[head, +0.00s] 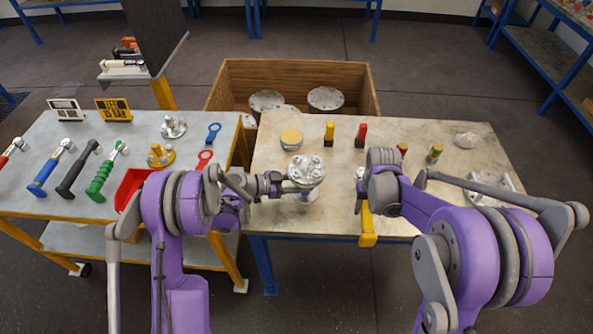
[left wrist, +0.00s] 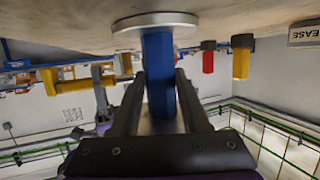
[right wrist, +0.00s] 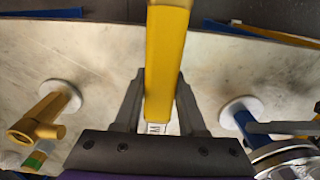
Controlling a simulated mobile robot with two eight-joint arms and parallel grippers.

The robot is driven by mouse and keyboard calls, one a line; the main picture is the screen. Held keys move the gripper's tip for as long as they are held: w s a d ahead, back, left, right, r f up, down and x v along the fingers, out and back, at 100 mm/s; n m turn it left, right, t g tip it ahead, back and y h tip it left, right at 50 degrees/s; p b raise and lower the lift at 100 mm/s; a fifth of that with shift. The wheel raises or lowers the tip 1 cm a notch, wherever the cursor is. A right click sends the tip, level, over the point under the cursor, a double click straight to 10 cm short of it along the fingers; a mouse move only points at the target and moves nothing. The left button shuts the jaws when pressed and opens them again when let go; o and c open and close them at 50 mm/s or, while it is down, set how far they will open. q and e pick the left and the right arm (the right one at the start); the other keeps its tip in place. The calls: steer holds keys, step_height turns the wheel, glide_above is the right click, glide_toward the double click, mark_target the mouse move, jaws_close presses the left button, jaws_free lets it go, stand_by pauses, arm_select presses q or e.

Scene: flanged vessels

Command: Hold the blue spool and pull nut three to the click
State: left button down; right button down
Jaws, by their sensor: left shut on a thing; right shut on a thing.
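The blue spool stands upright on the right-hand table, its round grey top flange (head: 306,170) carrying several nuts. Its blue body (left wrist: 158,75) is between the fingers of my left gripper (left wrist: 158,100), which is shut on it. In the right wrist view the spool's blue body (right wrist: 246,128) and pale base disc (right wrist: 240,108) show at the right. My right gripper (right wrist: 158,100) is shut on a yellow handle (right wrist: 166,60), whose end (head: 368,239) sticks out past the table's front edge. The far end of this tool is hidden, and I cannot tell which nut is three.
Yellow (head: 329,132) and red (head: 361,134) upright pieces and a yellow-topped round tub (head: 291,138) stand behind the spool. Blue (head: 53,168), black (head: 80,170) and green (head: 107,171) handled tools and a red tray (head: 134,185) lie on the left table. A wooden crate (head: 290,68) stands behind.

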stand_by(0.5)
steer(key=s+a+r+n, duration=0.1)
steer(key=a+r+n, duration=0.15)
steer(key=r, duration=0.55)
steer(key=s+a+r+n, duration=0.2)
steer(key=a+r, duration=0.2)
steer(key=r, duration=0.3)
steer(key=a+r+n, duration=0.2)
steer(key=a+n, duration=0.3)
steer(key=shift+m, duration=0.25)
steer(key=shift+w+a+f, duration=0.1)
steer(key=shift+w+f, duration=0.1)
steer(key=shift+f, duration=0.85)
steer(key=shift+w+f, duration=0.15)
steer(key=shift+f, duration=0.9)
steer(key=shift+f, duration=0.1)
steer(key=shift+f, duration=1.1)
